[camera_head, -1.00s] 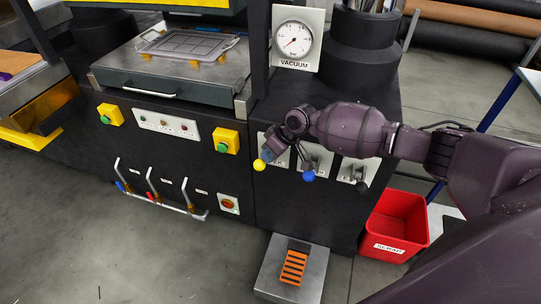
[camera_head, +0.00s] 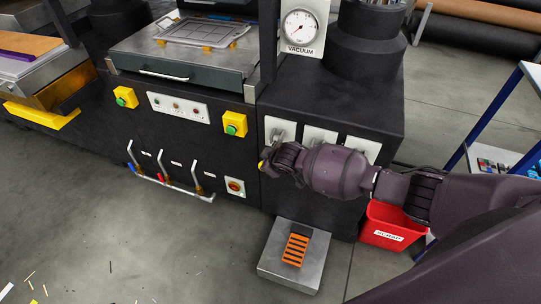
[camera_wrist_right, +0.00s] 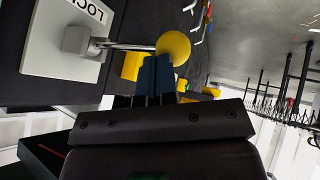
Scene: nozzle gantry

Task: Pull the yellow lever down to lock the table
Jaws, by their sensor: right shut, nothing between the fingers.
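The yellow lever's ball knob (camera_head: 262,165) shows just left of my right gripper (camera_head: 268,160), below the leftmost white plate on the black cabinet front. In the right wrist view, the yellow ball (camera_wrist_right: 173,46) sits at the end of a metal rod (camera_wrist_right: 125,46) from a grey pivot on a white plate marked "LOC…". My right gripper's dark blue fingers (camera_wrist_right: 156,72) are closed together, with their tips against or very near the ball; contact is unclear. Nothing is between them. The table (camera_head: 190,62) carries a grey framed tray. My left gripper is out of view.
More white lever plates (camera_head: 318,136) lie to the right, their levers mostly hidden by my arm. A vacuum gauge (camera_head: 301,30) stands above. A red scrap bin (camera_head: 385,238) and a floor pedal (camera_head: 296,250) sit below. Yellow-boxed buttons (camera_head: 235,124) are left.

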